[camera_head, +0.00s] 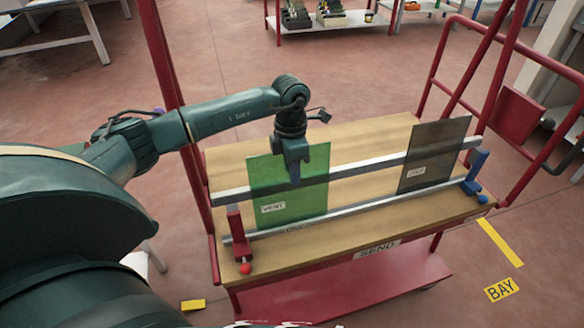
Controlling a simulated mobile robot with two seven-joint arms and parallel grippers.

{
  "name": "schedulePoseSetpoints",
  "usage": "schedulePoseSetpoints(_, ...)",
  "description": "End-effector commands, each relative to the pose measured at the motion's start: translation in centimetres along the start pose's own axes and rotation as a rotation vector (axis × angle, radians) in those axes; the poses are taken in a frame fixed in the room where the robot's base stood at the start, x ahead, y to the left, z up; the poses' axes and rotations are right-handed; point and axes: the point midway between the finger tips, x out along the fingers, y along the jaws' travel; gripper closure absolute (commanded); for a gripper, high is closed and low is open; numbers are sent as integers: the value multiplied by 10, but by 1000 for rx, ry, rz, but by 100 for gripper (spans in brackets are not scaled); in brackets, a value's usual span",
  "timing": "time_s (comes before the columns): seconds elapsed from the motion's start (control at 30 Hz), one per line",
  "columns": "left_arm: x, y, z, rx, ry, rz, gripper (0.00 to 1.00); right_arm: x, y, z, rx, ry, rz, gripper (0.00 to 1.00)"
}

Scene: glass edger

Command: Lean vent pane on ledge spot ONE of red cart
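The green vent pane (262,192), with a white label reading VENT, stands on the wooden deck of the red cart (345,285). Its lower edge is at the front metal ledge rail (340,206) and it leans against the higher rear rail (350,166), toward the cart's left end. My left gripper (293,172) is at the pane's top edge, right of its middle, with finger parts in front of the glass. Whether the fingers are closed on the glass cannot be made out. My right gripper is not in view.
A dark grey pane (432,155) with a white label leans at the right of the same rails, with a clear gap between the panes. Red uprights (163,50) rise at the cart's left and right. A SEND label (379,248) marks the deck's front edge.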

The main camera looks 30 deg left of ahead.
Motion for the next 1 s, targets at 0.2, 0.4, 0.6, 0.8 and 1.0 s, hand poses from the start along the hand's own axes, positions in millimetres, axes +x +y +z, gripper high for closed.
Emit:
schedulePoseSetpoints(0.2,2,-1,-1,0,4,-2,70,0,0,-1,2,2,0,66)
schedulePoseSetpoints(0.4,-16,0,0,0,0,1,70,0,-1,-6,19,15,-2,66)
schedulePoseSetpoints(0.6,-62,1,1,1,-3,3,70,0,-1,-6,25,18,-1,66)
schedulePoseSetpoints(0.8,-104,0,0,0,-3,2,70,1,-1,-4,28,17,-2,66)
schedulePoseSetpoints(1.0,-127,0,0,0,0,0,70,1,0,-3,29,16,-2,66)
